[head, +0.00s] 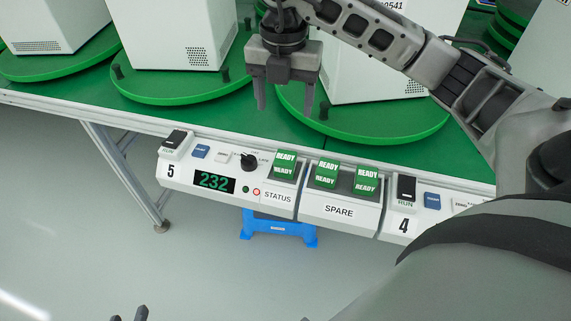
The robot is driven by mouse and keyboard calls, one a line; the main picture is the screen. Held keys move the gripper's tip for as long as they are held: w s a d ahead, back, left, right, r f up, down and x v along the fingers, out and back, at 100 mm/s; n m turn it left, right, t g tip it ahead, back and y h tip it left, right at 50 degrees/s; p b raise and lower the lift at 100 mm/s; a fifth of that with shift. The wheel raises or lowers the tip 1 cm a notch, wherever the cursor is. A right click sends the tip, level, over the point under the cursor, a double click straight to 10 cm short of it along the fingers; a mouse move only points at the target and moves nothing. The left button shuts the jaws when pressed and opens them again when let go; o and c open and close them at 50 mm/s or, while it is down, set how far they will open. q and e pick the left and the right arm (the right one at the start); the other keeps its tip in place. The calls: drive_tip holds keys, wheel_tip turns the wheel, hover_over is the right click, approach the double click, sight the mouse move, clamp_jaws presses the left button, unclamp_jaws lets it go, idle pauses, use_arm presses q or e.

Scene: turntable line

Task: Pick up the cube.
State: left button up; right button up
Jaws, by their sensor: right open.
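Three green cubes marked READY sit in the panel along the table's front edge. One cube (284,165) is in the STATUS slot, and two more, a left cube (325,173) and a right cube (367,180), are in the SPARE holder (340,209). My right gripper (289,108) reaches in from the right, pointing down, open and empty. It appears above and behind the STATUS cube in the picture, apart from it. Only the tips of my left gripper (128,316) show at the bottom edge, so its opening is unclear.
Green turntables (180,92) carrying white machines (166,38) stand behind the panel. Station 5's panel (212,182) has a switch, knob and a display reading 232. Station 4's panel (404,222) is to the right. A blue stool (278,228) stands below.

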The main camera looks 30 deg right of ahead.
approach(286, 154)
wheel_tip(286, 154, down, 5)
drive_tip(key=shift+w+a+f, duration=0.1)
drive_tip(key=shift+w+f, duration=0.05)
drive_tip(key=shift+s+f, duration=0.2)
drive_tip(key=shift+f, duration=2.55)
drive_tip(key=c, duration=1.1)
drive_tip(key=shift+r, duration=0.1)
